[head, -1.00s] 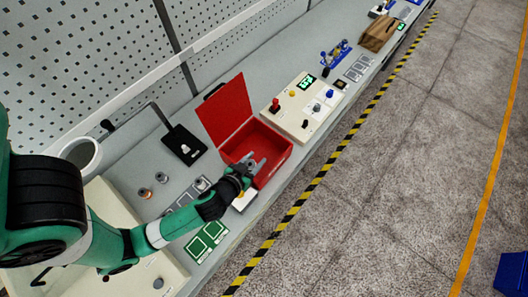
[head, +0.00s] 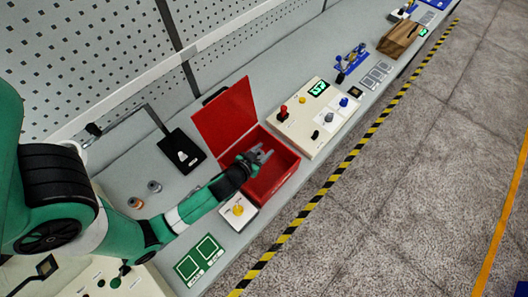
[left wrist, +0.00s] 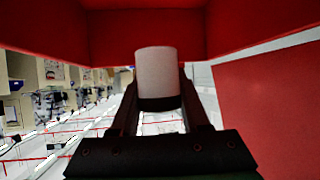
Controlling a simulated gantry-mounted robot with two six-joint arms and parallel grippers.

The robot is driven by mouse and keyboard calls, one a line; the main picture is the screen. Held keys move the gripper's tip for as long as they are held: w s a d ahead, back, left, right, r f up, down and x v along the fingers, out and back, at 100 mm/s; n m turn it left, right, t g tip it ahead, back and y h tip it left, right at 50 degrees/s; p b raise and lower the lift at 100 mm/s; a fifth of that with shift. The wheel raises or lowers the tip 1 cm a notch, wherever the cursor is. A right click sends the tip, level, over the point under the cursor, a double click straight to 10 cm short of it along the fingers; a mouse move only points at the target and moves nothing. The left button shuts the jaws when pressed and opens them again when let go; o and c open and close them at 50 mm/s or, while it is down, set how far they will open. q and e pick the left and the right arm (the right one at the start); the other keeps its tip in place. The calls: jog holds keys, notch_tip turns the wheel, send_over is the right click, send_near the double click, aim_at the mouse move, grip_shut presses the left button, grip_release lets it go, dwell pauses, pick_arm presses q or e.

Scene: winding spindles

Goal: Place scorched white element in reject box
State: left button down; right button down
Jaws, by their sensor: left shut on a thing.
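My left gripper (head: 262,155) reaches over the open red box (head: 287,183), its fingertips at or just inside the opening. In the left wrist view my left gripper (left wrist: 160,105) is shut on a white cylindrical element (left wrist: 157,72) with a dark band at its lower end. Red walls of the box (left wrist: 240,20) surround the element at the top and right of that view. In the head view the element is too small to make out between the fingers. The box floor is partly hidden by the gripper. My right gripper is not in view.
The red lid (head: 225,115) stands open behind the box. A cream control panel (head: 318,140) with knobs is to its right. A white box with a yellow button (head: 238,210) sits below my forearm. A black pad (head: 165,150) carries a small white piece.

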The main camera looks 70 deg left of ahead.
aim_at(263, 155)
pick_arm(q)
jog(key=f+b, duration=0.3)
jog(key=f, duration=0.1)
jog(key=shift+w+a+f+b, duration=0.1)
jog(key=shift+w+a+b, duration=0.1)
jog(key=shift+a+b, duration=0.15)
jog(key=shift+s+d, duration=0.1)
jog(key=shift+f+b, duration=0.4)
jog(key=shift+f, duration=0.1)
jog(key=shift+c, duration=1.9)
grip_release()
jog(key=shift+r, duration=0.2)
